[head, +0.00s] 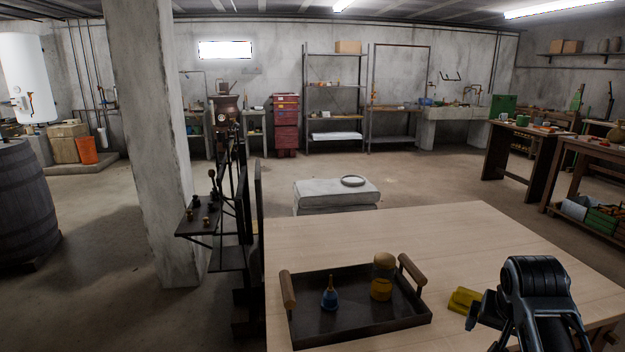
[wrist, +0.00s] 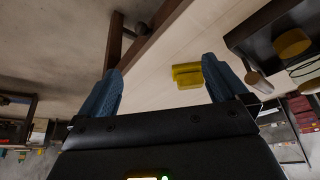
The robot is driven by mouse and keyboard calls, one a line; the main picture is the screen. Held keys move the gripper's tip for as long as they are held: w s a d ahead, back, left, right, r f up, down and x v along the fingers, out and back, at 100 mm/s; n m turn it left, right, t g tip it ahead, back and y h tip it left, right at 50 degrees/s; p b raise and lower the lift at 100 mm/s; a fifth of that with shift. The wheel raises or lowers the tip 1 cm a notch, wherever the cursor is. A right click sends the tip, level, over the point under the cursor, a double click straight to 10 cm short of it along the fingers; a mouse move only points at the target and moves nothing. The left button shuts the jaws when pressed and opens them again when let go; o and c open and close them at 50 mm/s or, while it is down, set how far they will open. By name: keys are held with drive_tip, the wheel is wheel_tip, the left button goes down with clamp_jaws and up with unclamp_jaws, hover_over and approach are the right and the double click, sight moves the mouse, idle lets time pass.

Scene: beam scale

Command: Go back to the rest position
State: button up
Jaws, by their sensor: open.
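My gripper (wrist: 160,65) is open, its two blue-grey fingers spread wide with nothing between them that I can see held. In the head view my arm's dark end is at the lower right, over the right part of the wooden table (head: 420,235). A yellow block-like thing (head: 463,300) lies on the table just left of my arm, partly hidden by it. It also shows beyond the fingers in the wrist view (wrist: 187,76).
A dark tray (head: 355,328) with wooden handles stands on the table, holding a blue bell-shaped thing (head: 329,295) and a yellow jar-like thing (head: 382,282). A black stand (head: 243,215) is left of the table. The table's back part is clear.

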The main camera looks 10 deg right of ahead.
drive_tip(key=s+a+f+n+t, duration=0.2)
drive_tip(key=s+a+f+t, duration=0.1)
drive_tip(key=s+a+f, duration=0.55)
drive_tip(key=s+a+f+n+t+y, duration=0.1)
drive_tip(key=s+a, duration=0.2)
drive_tip(key=s, duration=0.3)
drive_tip(key=s+a+f+n+t, duration=0.2)
drive_tip(key=s+a, duration=0.2)
drive_tip(key=s, duration=0.2)
drive_tip(key=s+a+r+n+t+y, duration=0.1)
drive_tip(key=s+a+r+t, duration=0.1)
drive_tip(key=s+r, duration=0.7)
drive_tip(key=s+a+r+n+t+y, duration=0.1)
drive_tip(key=s+a+r+n+t, duration=0.1)
drive_tip(key=s+r, duration=0.7)
drive_tip(key=s+a+t, duration=0.1)
drive_tip(key=s, duration=0.2)
drive_tip(key=shift+s+a, duration=0.1)
